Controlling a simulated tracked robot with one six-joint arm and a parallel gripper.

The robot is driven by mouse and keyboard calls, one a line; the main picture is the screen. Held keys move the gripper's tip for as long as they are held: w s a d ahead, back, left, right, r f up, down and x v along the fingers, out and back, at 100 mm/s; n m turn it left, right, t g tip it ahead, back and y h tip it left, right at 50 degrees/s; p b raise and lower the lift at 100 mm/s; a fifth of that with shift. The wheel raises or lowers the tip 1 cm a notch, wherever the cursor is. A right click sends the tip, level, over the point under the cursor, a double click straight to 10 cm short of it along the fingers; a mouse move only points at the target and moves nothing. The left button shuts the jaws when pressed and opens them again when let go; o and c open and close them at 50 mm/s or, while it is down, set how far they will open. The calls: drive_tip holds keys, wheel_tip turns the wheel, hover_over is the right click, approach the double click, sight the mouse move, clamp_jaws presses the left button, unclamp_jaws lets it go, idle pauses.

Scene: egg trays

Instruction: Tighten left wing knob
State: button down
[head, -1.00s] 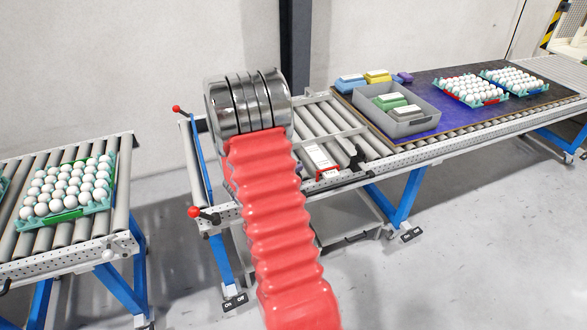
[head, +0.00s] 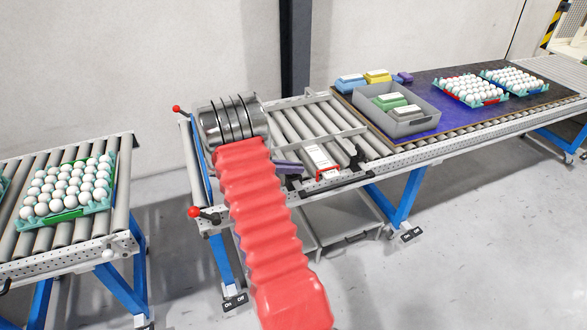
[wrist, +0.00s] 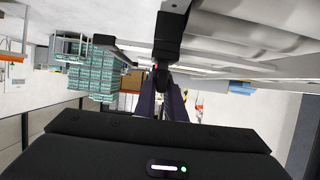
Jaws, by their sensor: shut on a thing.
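My gripper (wrist: 161,90) has its two dark purple fingers closed together around a small black part, the wing knob (wrist: 161,72), below a black bracket (wrist: 170,35) in the wrist view. The knob is mostly hidden between the fingertips, so its turn angle cannot be told. In the head view my gripper (head: 291,167) shows as a short purple piece to the right of my red arm sleeve, just left of a white and red box. The knob cannot be made out there.
A roller conveyor frame (head: 340,183) carries the white and red box (head: 321,159) and a black clamp (head: 353,154). A grey crate (head: 400,128) stands further right. Red-balled levers (head: 194,212) stick out at the frame's left end. An egg tray (head: 66,214) sits on the left conveyor.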

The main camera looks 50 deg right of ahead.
drive_tip(key=shift+w+a+f, duration=0.1)
drive_tip(key=shift+a+f, duration=0.1)
drive_tip(key=shift+f, duration=0.1)
drive_tip(key=c, duration=2.2)
unclamp_jaws()
drive_tip(key=o, duration=0.4)
drive_tip(key=shift+d+r, duration=0.15)
drive_tip(key=shift+c, duration=0.2)
drive_tip(key=shift+r, duration=0.1)
drive_tip(key=v, duration=1.3)
drive_tip(key=shift+w+a, duration=0.2)
drive_tip(key=shift+w, duration=0.15)
drive_tip(key=shift+r, duration=0.1)
